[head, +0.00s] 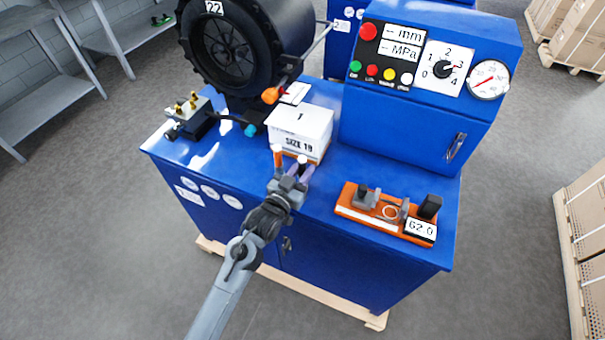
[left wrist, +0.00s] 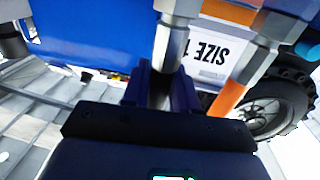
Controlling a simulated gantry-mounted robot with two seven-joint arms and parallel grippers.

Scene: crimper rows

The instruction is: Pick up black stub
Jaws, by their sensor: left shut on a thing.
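The black stub (left wrist: 168,48) stands between the dark purple fingers of my left gripper in the left wrist view. Its pale metal end sticks out past them, and the fingers hide most of its dark part. In the head view its pale tip (head: 302,159) shows in front of the white SIZE 19 box. My left gripper (head: 295,172) is shut on it, above the front part of the blue bench. An orange stub (head: 277,157) with a metal end stands just left of the fingers, and it also shows in the left wrist view (left wrist: 227,98). My right gripper is not in view.
The white box (head: 300,122) is close behind the gripper. An orange gauge stand (head: 360,211) marked 62.0 is on the right. A blue control cabinet (head: 420,110) and a black reel (head: 235,50) stand behind. Brass fittings (head: 186,103) are at the left.

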